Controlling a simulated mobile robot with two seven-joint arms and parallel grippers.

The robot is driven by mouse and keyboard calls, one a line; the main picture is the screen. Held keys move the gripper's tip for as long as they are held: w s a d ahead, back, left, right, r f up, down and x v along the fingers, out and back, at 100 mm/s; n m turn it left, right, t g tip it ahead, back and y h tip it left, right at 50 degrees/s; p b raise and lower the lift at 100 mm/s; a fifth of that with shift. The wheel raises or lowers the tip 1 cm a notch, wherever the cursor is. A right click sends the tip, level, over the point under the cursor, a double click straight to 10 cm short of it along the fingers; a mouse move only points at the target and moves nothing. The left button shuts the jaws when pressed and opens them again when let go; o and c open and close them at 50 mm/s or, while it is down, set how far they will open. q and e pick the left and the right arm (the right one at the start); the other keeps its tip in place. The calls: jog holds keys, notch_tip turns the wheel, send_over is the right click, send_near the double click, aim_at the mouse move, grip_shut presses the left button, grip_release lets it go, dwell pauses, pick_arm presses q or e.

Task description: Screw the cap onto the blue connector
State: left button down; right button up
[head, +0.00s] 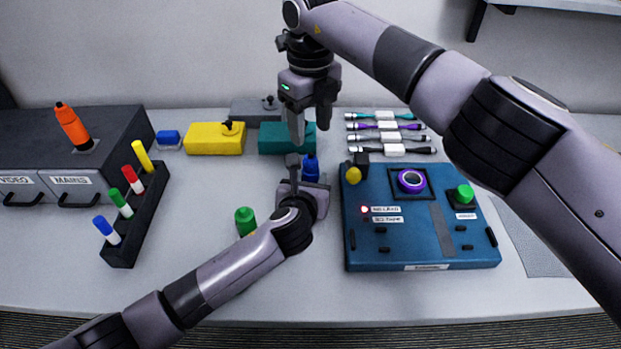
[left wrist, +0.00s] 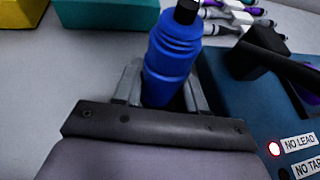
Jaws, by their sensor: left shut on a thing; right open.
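The blue connector (head: 311,168) stands roughly upright between the fingers of my left gripper (head: 307,182), which is shut on it. In the left wrist view the connector (left wrist: 171,62) is a ribbed blue body, with the gripper fingers (left wrist: 160,92) on both sides. A black piece (left wrist: 187,11) sits at its top, cut by the picture edge; I cannot tell whether it is the cap. My right gripper (head: 311,128) is open, pointing down just above the connector, with nothing visible between its fingers. No separate cap can be made out.
A blue test panel (head: 400,250) stands close right. Cables (head: 390,137) lie behind it. Yellow (head: 212,140) and teal (head: 275,139) boxes stand behind. A green cylinder (head: 245,220) stands left of my left gripper. A marker rack (head: 124,243) and grey drawers (head: 70,140) are further left.

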aim_at(310, 154)
jog(key=n, duration=0.9)
jog(key=shift+n, duration=0.3)
jog(key=shift+f, duration=0.1)
jog(key=shift+f, duration=3.9)
